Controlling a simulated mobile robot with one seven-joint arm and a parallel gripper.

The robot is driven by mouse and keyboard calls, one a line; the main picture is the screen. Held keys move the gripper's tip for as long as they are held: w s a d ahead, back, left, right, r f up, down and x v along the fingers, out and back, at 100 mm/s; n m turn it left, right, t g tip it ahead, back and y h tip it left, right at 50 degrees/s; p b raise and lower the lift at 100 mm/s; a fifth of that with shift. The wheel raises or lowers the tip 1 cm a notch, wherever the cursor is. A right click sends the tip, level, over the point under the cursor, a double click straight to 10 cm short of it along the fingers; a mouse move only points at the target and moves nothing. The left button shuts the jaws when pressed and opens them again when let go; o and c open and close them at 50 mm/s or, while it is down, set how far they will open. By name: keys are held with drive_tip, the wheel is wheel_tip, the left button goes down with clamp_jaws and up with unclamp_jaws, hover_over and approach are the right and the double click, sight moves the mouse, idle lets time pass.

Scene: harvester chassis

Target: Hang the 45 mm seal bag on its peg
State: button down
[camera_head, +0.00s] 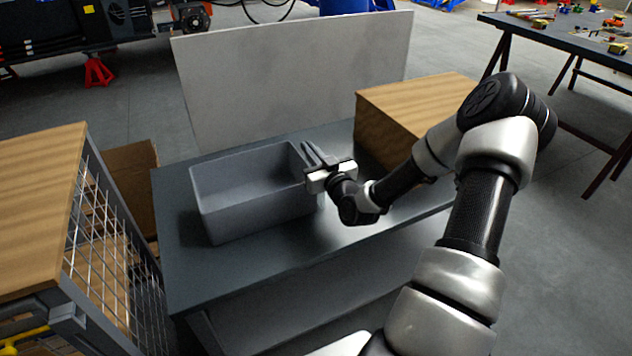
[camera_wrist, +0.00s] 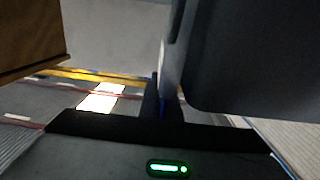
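I cannot make out the 45 mm seal bag or its peg in either view. My gripper (camera_head: 314,152) is at the right end of a grey open bin (camera_head: 262,215), its fingers by the bin's rim in the head view. In the wrist view, the bin's dark grey wall (camera_wrist: 250,60) fills the upper right, close to the fingers. A narrow dark finger part shows near the picture's middle; the gap between the fingers is not clear. No bag shows in the gripper. The visible inside of the bin looks bare, but its near floor is hidden by the front wall.
The bin stands on a dark table (camera_head: 285,262). A grey upright panel (camera_head: 290,75) is behind it. A wooden box (camera_head: 415,105) is at the table's back right. A wire-mesh rack (camera_head: 105,250) with a wooden top stands at left. The table's front strip is clear.

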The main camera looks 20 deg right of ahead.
drive_tip(key=shift+r, duration=0.1)
wheel_tip(320, 180, up, 18)
drive_tip(key=p, duration=0.4)
idle(0.3)
idle(0.3)
